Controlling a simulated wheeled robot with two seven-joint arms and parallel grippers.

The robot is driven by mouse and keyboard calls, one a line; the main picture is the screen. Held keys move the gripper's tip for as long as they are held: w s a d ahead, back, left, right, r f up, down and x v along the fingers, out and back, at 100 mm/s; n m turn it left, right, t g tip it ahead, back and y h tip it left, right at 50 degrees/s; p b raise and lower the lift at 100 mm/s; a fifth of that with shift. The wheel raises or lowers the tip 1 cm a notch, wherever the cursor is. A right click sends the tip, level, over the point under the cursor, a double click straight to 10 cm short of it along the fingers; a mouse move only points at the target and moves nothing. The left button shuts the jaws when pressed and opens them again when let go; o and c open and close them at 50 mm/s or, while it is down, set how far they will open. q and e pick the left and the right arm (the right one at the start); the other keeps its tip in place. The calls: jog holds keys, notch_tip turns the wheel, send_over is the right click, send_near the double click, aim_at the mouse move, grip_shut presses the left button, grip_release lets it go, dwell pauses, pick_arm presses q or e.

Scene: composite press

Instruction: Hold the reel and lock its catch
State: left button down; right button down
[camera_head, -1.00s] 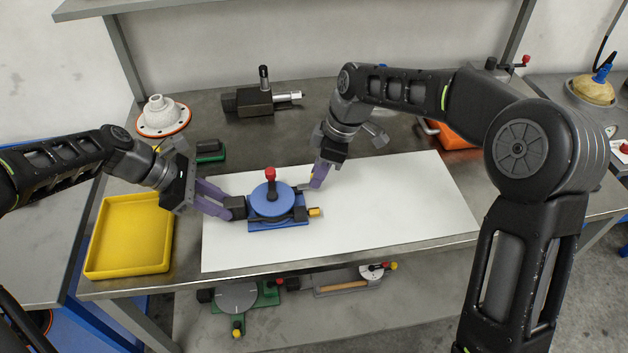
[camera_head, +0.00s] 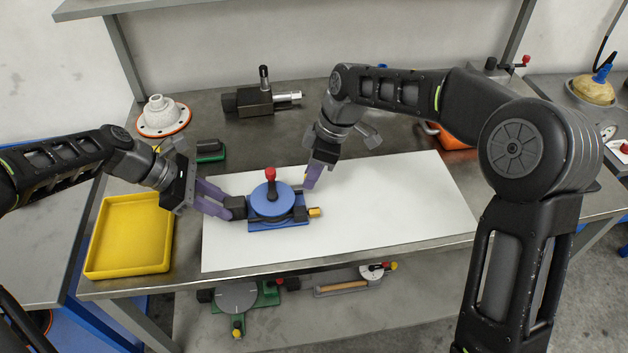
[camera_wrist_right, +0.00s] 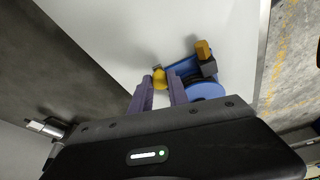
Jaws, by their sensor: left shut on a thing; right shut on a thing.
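The reel (camera_head: 268,203) is a blue disc on a blue base, with a red-knobbed black crank on top, lying on the white sheet. My left gripper (camera_head: 227,208) is shut on the black block (camera_head: 239,207) at the reel's left side. My right gripper (camera_head: 309,186) is at the reel's far right edge, shut on a small yellow knob, apparently the catch's handle. In the right wrist view this yellow catch knob (camera_wrist_right: 159,78) sits between the purple fingertips. A second yellow knob (camera_head: 315,212) sticks out at the reel's right end. The fingers partly hide the catch.
A yellow tray (camera_head: 130,262) stands left of the white sheet (camera_head: 400,208). A white flanged part (camera_head: 163,115) and a black device (camera_head: 262,101) stand behind. An orange item (camera_head: 455,136) is at the back right. The sheet's right half is clear.

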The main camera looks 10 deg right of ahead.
jog(key=shift+a, duration=0.3)
jog(key=c, duration=1.2)
grip_release()
jog(key=v, duration=1.2)
jog(key=shift+d, duration=0.1)
